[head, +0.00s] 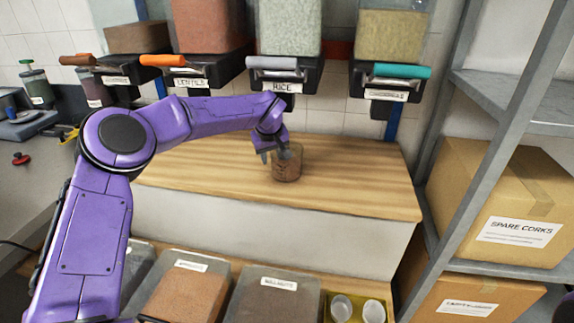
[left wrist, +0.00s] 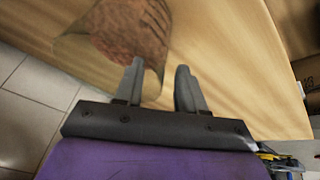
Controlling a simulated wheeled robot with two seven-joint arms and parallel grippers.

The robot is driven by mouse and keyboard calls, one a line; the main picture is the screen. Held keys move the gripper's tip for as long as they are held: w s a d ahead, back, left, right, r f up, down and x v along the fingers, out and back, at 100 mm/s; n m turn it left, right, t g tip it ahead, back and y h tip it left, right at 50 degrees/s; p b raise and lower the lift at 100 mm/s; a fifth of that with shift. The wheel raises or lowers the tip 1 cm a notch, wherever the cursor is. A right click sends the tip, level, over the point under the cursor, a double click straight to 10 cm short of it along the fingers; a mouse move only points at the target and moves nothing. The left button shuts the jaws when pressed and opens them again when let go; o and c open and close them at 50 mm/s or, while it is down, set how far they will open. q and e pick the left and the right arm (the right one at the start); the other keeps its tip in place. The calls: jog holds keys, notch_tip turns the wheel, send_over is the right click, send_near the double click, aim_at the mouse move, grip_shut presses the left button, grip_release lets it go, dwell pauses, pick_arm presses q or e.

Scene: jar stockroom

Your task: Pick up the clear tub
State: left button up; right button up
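A clear tub (head: 288,168) with reddish-brown contents stands on the wooden counter (head: 350,180) below the dispensers. My left gripper (head: 273,155) is at the tub's upper left side in the head view, partly in front of it. In the left wrist view the two fingers (left wrist: 158,85) are apart with nothing clamped between them. The tub (left wrist: 105,48) lies just beyond them, mostly to the left; the left finger overlaps its edge. Whether a finger touches the tub I cannot tell. My right gripper is not in view.
Dispensers with labelled fronts, such as the rice one (head: 275,68), hang above the counter. Lidded bins (head: 190,265) and a yellow tray (head: 357,298) with two cups are in front, lower down. A metal shelf (head: 480,130) with cardboard boxes (head: 515,205) stands right. The counter's right side is clear.

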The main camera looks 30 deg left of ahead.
pick_arm(q)
grip_shut()
jog(key=shift+r, duration=0.15)
